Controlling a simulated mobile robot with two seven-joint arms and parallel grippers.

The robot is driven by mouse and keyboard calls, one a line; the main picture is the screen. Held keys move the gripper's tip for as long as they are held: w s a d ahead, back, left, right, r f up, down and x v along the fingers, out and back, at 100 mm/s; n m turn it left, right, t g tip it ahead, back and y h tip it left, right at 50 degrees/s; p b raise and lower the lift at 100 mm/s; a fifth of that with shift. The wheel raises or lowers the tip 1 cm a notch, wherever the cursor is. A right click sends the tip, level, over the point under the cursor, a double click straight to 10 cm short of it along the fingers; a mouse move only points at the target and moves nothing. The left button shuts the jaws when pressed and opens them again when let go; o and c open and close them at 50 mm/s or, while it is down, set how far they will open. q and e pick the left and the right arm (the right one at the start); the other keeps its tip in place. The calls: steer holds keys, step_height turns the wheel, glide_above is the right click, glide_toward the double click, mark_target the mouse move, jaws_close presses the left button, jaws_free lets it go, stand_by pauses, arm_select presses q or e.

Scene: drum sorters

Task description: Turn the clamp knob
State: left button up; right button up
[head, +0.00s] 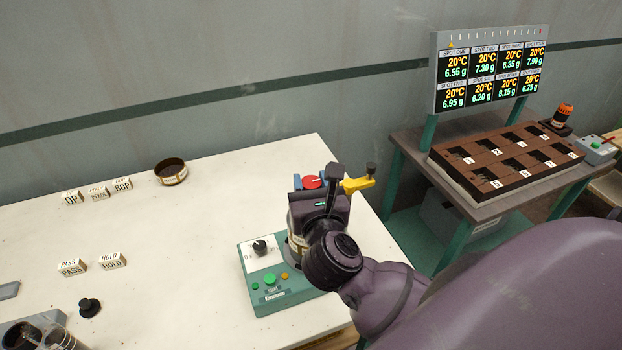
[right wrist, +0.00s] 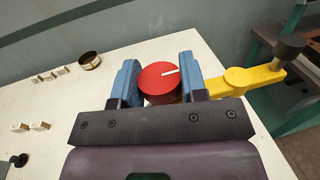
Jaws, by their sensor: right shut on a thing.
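The clamp knob is a red round cap with a white mark line. It shows in the right wrist view (right wrist: 160,78) between the two blue fingers of my right gripper (right wrist: 160,82), and in the head view (head: 312,182) just past the gripper. My right gripper (head: 312,181) is shut on the knob from above. The white mark points to the right in the wrist view. A yellow clamp arm (head: 358,184) with a dark end reaches out to the right beside the knob; it also shows in the wrist view (right wrist: 245,80). My gripper and arm hide much of the machine under the knob. My left gripper is not in view.
The green control box (head: 282,294) has a dial (head: 260,247) and buttons. Small labelled blocks (head: 98,191), a round brown dish (head: 171,171) and a black knob (head: 89,307) are on the white table (head: 190,260). A display (head: 490,70) stands behind a brown slotted tray (head: 470,195) at right.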

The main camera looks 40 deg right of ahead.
steer(key=n+y, duration=0.1)
steer(key=y, duration=0.1)
steer(key=n+t+y+p, duration=0.1)
steer(key=n+y, duration=0.1)
steer(key=y, duration=0.1)
steer(key=shift+n+t+y, duration=0.3)
steer(key=shift+n+y, duration=1.5)
steer(key=shift+y, duration=0.8)
steer(key=o, duration=0.9)
steer(key=shift+s, duration=0.1)
steer(key=shift+s+d+b, duration=0.3)
steer(key=shift+s, duration=1.45)
steer(key=shift+s+d+b, duration=0.3)
steer(key=shift+s+d, duration=0.05)
steer(key=shift+s, duration=1.4)
steer(key=shift+s+d+b, duration=0.3)
steer(key=shift+s, duration=1.45)
